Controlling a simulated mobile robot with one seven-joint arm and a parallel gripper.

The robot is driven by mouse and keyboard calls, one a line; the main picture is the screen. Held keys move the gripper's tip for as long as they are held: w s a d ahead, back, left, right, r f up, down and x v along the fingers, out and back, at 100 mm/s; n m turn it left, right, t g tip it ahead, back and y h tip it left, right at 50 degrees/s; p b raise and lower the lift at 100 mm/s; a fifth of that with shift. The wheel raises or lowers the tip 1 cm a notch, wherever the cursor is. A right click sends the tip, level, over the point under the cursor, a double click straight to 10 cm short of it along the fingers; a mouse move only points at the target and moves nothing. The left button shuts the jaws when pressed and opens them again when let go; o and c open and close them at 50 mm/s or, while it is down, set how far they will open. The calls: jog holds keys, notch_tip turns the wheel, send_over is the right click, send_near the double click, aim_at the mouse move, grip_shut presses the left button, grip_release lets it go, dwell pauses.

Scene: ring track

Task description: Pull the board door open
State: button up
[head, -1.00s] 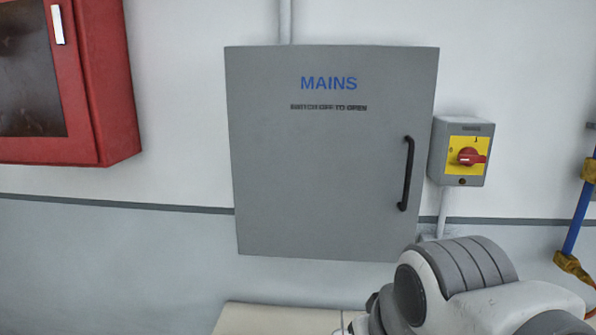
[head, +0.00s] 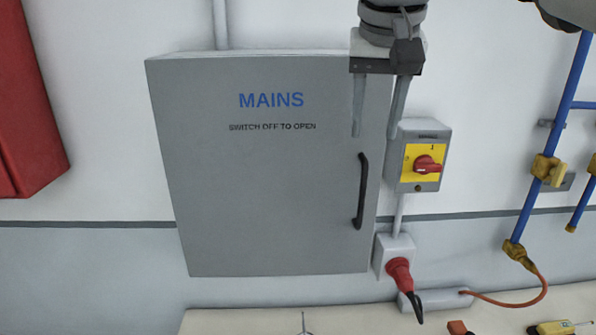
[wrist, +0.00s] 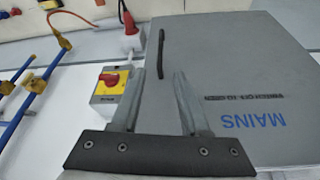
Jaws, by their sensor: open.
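The board door (head: 260,190) is a grey panel marked MAINS, and it looks shut. Its black upright bar handle (head: 361,190) is near its right edge, and the handle also shows in the wrist view (wrist: 161,52). My gripper (head: 375,136) points down, open and empty, above the handle in the head view. In the wrist view my fingers (wrist: 159,76) are spread, with the handle seen beyond their tips; they look apart from it. A yellow and grey switch box (head: 407,176) with a red knob (head: 427,165) is just right of the door. The knob's lever points right.
A red plug (head: 399,270) sits in a socket below the switch. Blue pipes (head: 560,120) with yellow valves run at the right. A red cabinet (head: 25,120) hangs at the left. A pale worktop (head: 250,320) with small items lies below.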

aim_at(363, 192)
jog(key=b+x, duration=0.1)
jog(key=x, duration=1.6)
jog(key=shift+f, duration=0.1)
jog(key=shift+c, duration=0.3)
grip_shut()
dwell(0.5)
